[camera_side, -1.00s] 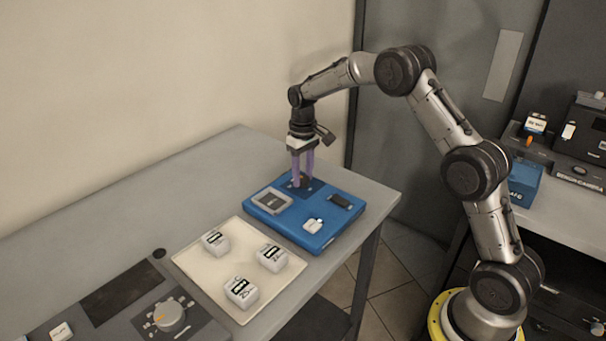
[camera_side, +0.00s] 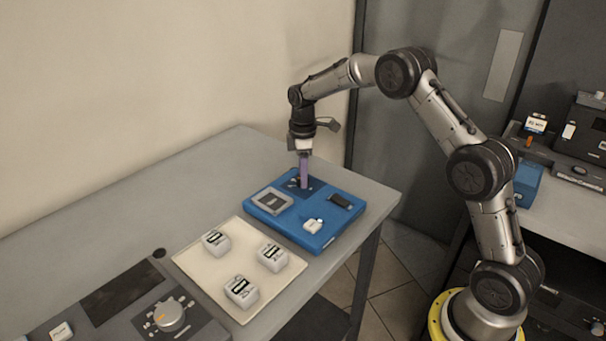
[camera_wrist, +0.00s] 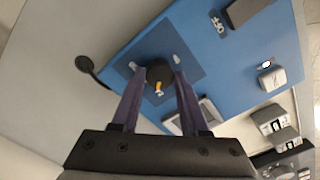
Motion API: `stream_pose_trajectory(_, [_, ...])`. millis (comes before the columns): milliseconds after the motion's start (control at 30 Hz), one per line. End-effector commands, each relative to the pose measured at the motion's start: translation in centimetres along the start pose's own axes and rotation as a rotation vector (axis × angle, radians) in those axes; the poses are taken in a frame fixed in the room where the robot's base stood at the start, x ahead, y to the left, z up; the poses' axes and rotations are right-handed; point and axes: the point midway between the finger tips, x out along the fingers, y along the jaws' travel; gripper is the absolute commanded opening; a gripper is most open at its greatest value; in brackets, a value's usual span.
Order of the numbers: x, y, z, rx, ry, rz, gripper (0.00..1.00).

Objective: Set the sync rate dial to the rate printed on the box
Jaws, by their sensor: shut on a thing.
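A black round dial (camera_wrist: 158,71) with an orange pointer sits on a dark blue square plate (camera_wrist: 190,48) of the blue case (camera_side: 333,240). In the wrist view the pointer faces my palm, near small white marks too small to read. My gripper (camera_wrist: 158,76) has its two purple fingers on either side of the dial, shut on it. In the side view my gripper (camera_side: 304,184) points straight down and hides most of the dial. A small box (camera_side: 536,124) with a printed label stands on the right-hand bench; its text is not clearly legible.
The blue case also carries a grey module (camera_side: 271,200), a dark block (camera_side: 341,200) and a white piece (camera_side: 313,226). A cream tray (camera_side: 205,276) holds three white cubes. A panel with a grey knob (camera_side: 169,316) is front left. The table behind is clear.

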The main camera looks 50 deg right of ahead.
Motion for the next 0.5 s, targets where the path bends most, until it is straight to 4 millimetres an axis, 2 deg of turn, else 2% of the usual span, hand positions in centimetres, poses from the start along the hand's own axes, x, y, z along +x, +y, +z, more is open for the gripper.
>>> stream_pose_trajectory(233, [-0.10,0.00,-0.01,-0.132,0.000,0.001,0.00])
stream_pose_trajectory(500, [-0.10,-0.01,-0.01,-0.194,0.000,0.001,0.00])
